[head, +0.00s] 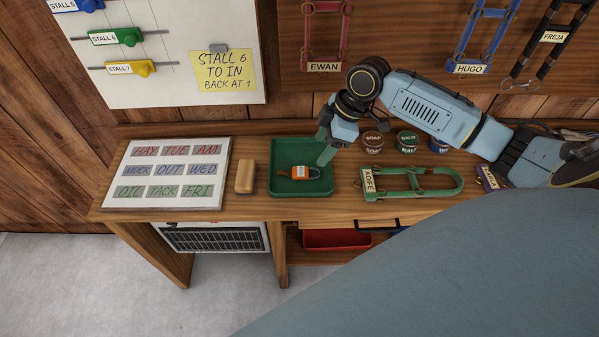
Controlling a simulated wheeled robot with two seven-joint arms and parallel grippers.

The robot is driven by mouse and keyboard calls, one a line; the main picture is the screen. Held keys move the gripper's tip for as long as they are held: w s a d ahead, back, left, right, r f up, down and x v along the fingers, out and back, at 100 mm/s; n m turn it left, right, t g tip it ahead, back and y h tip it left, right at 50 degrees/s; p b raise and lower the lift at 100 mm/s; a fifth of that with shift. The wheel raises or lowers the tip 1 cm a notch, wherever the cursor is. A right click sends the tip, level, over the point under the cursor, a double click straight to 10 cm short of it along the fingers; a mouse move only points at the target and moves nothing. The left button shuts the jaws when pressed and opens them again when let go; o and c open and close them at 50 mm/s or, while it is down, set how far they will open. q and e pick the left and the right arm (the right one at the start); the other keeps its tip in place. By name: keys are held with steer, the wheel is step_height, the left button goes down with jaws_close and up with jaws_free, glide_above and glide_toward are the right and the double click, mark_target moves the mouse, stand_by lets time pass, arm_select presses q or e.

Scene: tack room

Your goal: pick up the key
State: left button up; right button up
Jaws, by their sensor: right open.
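A green tray (325,187) stands on the wooden desk. My left gripper is not in view.
A tan block (245,177) and a word board (168,192) are left of the tray. A green halter (420,182) and several tins, one a brown tin (373,142), are right of it. A yellow note (224,71) and hanging halters are on the wall.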

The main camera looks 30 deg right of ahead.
steer(key=d, duration=0.1)
steer(key=b, duration=0.1)
glide_toward(301, 171)
steer(key=shift+s+x, duration=0.2)
steer(key=shift+x, duration=0.8)
steer(key=shift+a+f+b, duration=0.3)
steer(key=shift+f, duration=0.15)
steer(key=x, duration=0.3)
steer(key=b+x, duration=0.1)
steer(key=shift+w+f, duration=0.2)
steer(key=shift+w, duration=0.15)
steer(key=shift+a+f, duration=0.1)
steer(key=shift+f, duration=0.15)
steer(key=c, duration=1.1)
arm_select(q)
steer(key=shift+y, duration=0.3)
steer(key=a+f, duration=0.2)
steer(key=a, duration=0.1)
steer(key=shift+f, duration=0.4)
arm_select(e)
steer(key=shift+c, duration=0.2)
